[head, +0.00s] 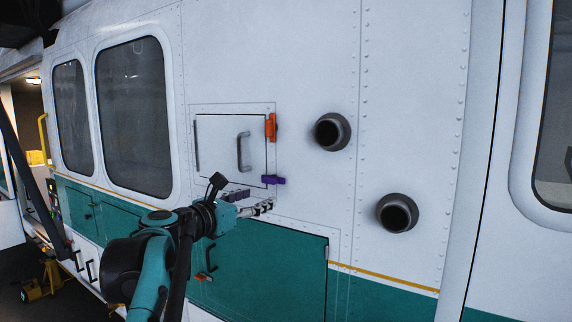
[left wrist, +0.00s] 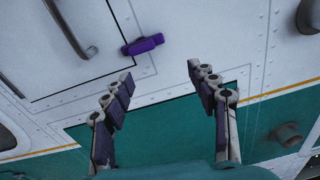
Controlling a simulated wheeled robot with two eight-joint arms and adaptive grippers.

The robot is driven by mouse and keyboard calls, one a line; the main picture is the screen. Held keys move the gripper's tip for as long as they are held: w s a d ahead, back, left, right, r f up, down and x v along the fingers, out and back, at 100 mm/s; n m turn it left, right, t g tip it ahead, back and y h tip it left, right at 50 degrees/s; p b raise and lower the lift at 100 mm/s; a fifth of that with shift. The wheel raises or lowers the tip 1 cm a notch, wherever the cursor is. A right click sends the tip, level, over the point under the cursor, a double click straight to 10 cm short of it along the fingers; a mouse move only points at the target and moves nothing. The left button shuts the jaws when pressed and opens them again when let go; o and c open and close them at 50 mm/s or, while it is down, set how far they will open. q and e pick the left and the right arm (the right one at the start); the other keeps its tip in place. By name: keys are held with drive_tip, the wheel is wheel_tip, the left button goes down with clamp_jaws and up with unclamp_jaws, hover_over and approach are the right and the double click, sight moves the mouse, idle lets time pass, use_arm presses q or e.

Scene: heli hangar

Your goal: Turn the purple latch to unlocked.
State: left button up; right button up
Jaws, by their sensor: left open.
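The purple latch (head: 273,180) sits at the lower right corner of a small white hatch (head: 220,150) on the helicopter's side. It lies roughly horizontal in the head view. It also shows in the left wrist view (left wrist: 143,45), above and between the fingertips. My left gripper (head: 254,202) is open and empty, just below and left of the latch in the head view. Its two fingers (left wrist: 158,82) are spread apart in the left wrist view, and neither visibly touches the latch. My right gripper is not in view.
An orange latch (head: 271,127) is at the hatch's upper right, beside a grey handle (head: 243,152). Two dark round pipes (head: 332,131) and (head: 398,213) stick out to the right. A green panel (head: 285,270) lies below. The white skin between hatch and pipes is otherwise clear.

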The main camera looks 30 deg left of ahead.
sight(267, 181)
use_arm(q)
drive_tip(key=shift+n+y, duration=0.3)
drive_tip(key=shift+n, duration=0.5)
drive_tip(key=w, duration=0.2)
drive_tip(key=w+a+r+p, duration=0.1)
drive_tip(key=w, duration=0.2)
drive_tip(key=w+r, duration=0.1)
drive_tip(key=w, duration=0.1)
drive_tip(key=shift+w+a+r+p, duration=0.15)
drive_tip(key=shift+w+a+p, duration=0.05)
drive_tip(key=shift+p, duration=0.2)
drive_tip(key=shift+w, duration=0.15)
drive_tip(key=shift+a, duration=0.1)
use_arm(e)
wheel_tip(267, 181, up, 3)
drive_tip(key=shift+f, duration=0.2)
use_arm(q)
drive_tip(key=c, duration=1.2)
